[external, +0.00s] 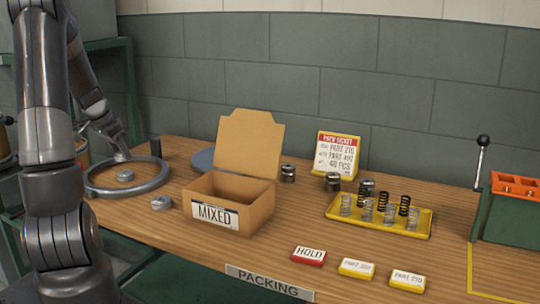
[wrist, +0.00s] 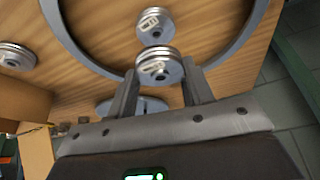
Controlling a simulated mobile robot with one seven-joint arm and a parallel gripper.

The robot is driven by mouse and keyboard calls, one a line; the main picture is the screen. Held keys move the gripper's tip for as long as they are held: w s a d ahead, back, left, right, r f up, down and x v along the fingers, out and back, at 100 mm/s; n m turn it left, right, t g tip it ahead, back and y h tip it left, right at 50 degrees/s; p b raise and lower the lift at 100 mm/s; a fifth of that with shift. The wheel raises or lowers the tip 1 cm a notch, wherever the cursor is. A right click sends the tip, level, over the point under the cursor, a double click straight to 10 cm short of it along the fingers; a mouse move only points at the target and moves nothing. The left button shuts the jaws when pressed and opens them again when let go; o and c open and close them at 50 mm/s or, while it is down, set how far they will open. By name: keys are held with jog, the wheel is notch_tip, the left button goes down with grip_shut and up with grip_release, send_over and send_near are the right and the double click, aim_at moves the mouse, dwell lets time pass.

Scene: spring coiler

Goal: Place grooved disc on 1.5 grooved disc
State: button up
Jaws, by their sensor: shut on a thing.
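My gripper (wrist: 160,85) is shut on a metal grooved disc (wrist: 158,67), held between its two fingers in the wrist view. A second grooved disc (wrist: 155,25) lies just beyond it, on the wood inside a large grey ring (wrist: 85,55). In the external view this disc (external: 125,175) sits inside the ring (external: 120,193), below my gripper (external: 121,157). The held disc is hard to make out there. A third grooved disc (external: 161,203) lies outside the ring, and also shows in the wrist view (wrist: 14,56). The markings on the discs are too small to read.
An open cardboard box marked MIXED (external: 212,214) stands right of the ring. A yellow tray (external: 405,231) with several springs, small labels and a green lever device (external: 510,235) are further right.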

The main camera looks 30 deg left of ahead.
aim_at(121, 161)
jog(key=shift+a+f, duration=0.1)
jog(key=shift+f, duration=1.95)
jog(key=o, duration=1.2)
jog(key=shift+f, duration=0.15)
jog(key=shift+c, duration=0.2)
jog(key=v, duration=1.2)
jog(key=shift+s, duration=0.15)
